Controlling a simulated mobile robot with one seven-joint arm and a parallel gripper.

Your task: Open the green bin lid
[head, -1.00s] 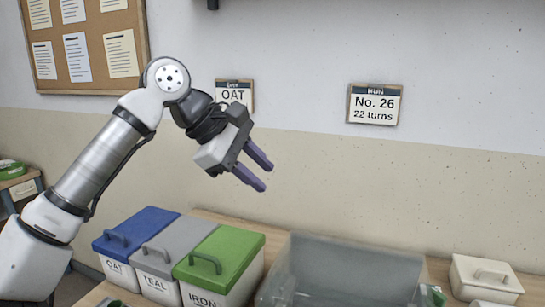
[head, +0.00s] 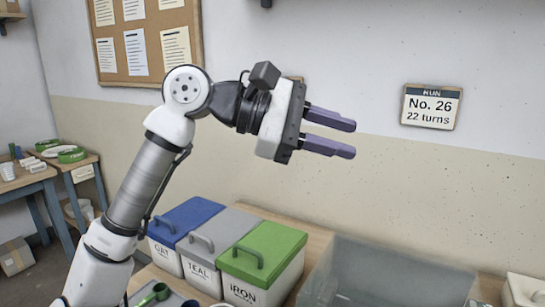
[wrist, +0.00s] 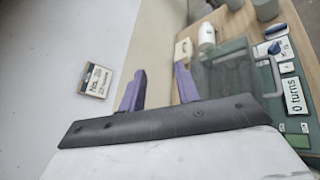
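The green bin lid (head: 264,252) lies closed on a white bin labelled IRON (head: 242,291) at the lower middle of the head view. A green loop handle (head: 247,255) stands on the lid's near side. My gripper (head: 352,138) is raised well above the bins and to the right, its two purple fingers pointing right. The fingers are apart with nothing between them. In the wrist view the fingers (wrist: 160,90) also show spread and empty. The green lid is not in the wrist view.
A blue-lidded bin (head: 185,219) and a grey-lidded TEAL bin (head: 215,240) stand in a row left of the green one. A clear grey tub (head: 390,272) stands close on its right. A side table (head: 40,180) is at far left.

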